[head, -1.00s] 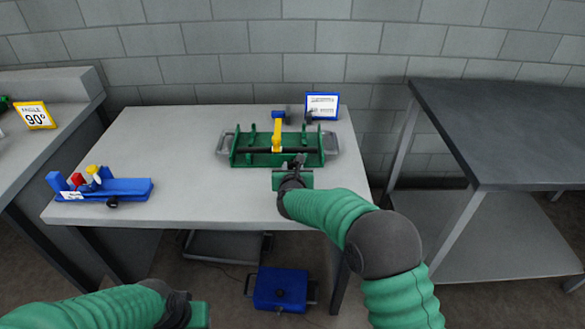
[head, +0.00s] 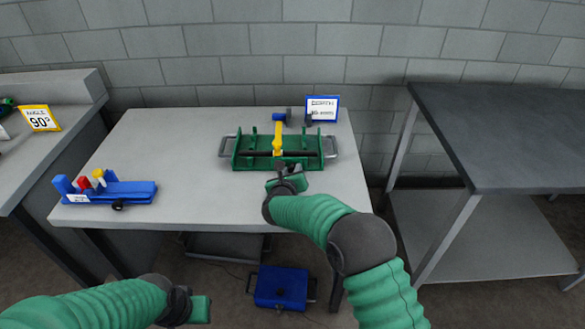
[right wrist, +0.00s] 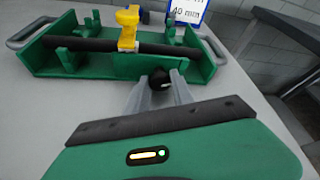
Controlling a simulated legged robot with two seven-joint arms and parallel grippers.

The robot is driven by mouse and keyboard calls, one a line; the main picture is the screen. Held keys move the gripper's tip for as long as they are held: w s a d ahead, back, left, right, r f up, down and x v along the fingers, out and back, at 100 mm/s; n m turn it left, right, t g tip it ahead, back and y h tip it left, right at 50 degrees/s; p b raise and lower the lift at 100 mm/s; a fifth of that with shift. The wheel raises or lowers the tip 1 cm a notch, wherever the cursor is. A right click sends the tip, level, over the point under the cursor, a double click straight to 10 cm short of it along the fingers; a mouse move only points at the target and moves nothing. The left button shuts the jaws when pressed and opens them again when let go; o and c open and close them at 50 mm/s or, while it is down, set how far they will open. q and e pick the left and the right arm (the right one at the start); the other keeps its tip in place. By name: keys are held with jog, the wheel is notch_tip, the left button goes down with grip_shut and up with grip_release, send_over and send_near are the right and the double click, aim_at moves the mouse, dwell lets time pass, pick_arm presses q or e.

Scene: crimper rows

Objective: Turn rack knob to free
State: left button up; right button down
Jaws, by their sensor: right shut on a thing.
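A green rack (head: 240,161) with grey end handles stands on the light table and holds a black rod (right wrist: 80,45). A yellow clamp piece (head: 278,138) with a blue top spans the rod; it also shows in the right wrist view (right wrist: 127,28). A black knob (right wrist: 160,79) sits at the rack's front edge. My right gripper (head: 285,168) is shut on this knob, one grey finger on each side in the right wrist view (right wrist: 160,85). The knob's pointer direction is unclear. My left gripper (head: 201,309) is low in front of the table; its fingers are not discernible.
A blue holder (head: 130,193) with coloured pieces and its own dark knob (head: 118,207) stands at the table's left front. A depth sign (head: 322,108) stands behind the rack. A dark table (head: 500,130) is at right. A blue case (head: 281,288) lies below.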

jog(key=shift+a+n+h, duration=0.2)
jog(key=shift+n+h, duration=0.4)
jog(key=shift+n, duration=0.3)
jog(key=c, duration=1.1)
grip_release()
jog(key=shift+s, duration=0.1)
jog(key=shift+f, duration=0.1)
